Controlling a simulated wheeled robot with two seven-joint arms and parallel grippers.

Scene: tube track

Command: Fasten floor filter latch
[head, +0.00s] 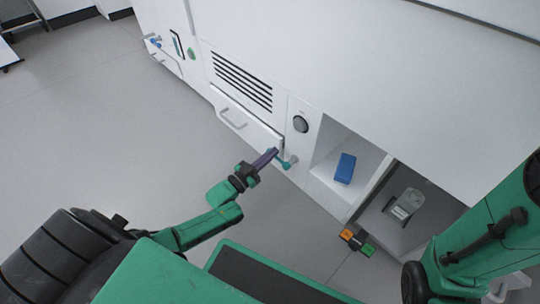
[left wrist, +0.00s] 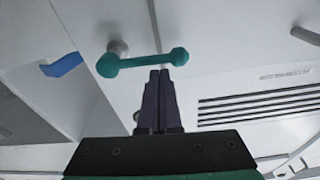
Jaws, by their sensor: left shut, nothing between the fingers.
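The latch is a teal lever (head: 288,162) with rounded ends, low on the white cabinet front beside the lower panel (head: 262,132) under the vent. In the left wrist view the lever (left wrist: 135,65) lies nearly crosswise, with its left end on a pale round pivot. My left gripper (head: 274,152) is shut and empty, its purple fingers pointing at the lever. In the left wrist view its fingertips (left wrist: 159,72) are just below the lever's bar, near the free right end; I cannot tell if they touch. My right gripper is not in view.
The panel has a silver handle (head: 233,118) below a slatted vent (head: 241,79). To the right are a round black knob (head: 300,124) and open compartments with a blue block (head: 345,168) and a clear container (head: 405,204). An orange-and-green item (head: 357,240) is nearby. The floor at left is clear.

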